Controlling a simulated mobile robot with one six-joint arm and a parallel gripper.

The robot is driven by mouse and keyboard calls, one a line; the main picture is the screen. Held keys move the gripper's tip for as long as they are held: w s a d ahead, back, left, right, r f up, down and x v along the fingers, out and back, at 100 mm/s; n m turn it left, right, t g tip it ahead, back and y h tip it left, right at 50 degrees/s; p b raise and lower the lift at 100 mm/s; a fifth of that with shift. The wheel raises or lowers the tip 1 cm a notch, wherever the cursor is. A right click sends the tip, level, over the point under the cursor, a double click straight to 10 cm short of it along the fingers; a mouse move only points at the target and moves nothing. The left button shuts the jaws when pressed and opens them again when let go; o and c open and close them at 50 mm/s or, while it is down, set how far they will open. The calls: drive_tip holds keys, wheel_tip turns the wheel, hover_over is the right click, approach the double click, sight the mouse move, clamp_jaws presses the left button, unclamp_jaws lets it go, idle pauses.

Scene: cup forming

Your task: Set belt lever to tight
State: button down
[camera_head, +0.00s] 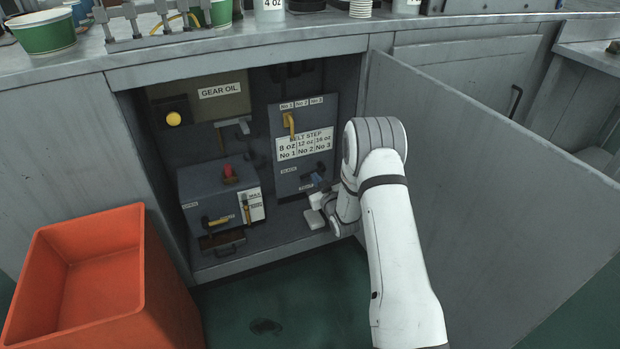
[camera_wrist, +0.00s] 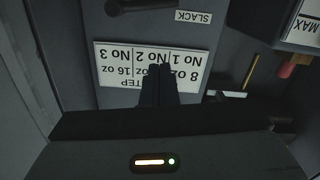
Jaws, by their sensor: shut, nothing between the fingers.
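The control panel (camera_head: 286,104) stands inside the open cabinet, with a "BELT STEP" sign (camera_head: 304,144) on it. Below the sign is a "SLACK" label (camera_head: 289,171), with a second small label lower down that is hard to read. The belt lever is not clearly visible; a dark piece shows by these labels, partly behind my arm, and I cannot tell whether it is lever or finger. In the wrist view, my gripper (camera_wrist: 158,72) has its dark fingers shut together and empty, overlapping the upside-down sign (camera_wrist: 120,62). The "SLACK" label (camera_wrist: 192,17) shows above them.
A yellow handle (camera_head: 290,125) is on the panel's upper part under "No 1". Left of it are a grey box (camera_head: 205,190) with a red knob (camera_head: 229,172) and yellow levers. The open cabinet door (camera_head: 480,160) is close on the right. An orange bin (camera_head: 95,275) stands front left.

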drive_tip(key=w+a+f+b, duration=0.1)
drive_tip(key=w+f+b, duration=0.2)
drive_tip(key=w, duration=0.4)
drive_tip(key=shift+w+a+f+b, duration=0.15)
drive_tip(key=shift+a+f+b, duration=0.15)
drive_tip(key=shift+f, duration=0.35)
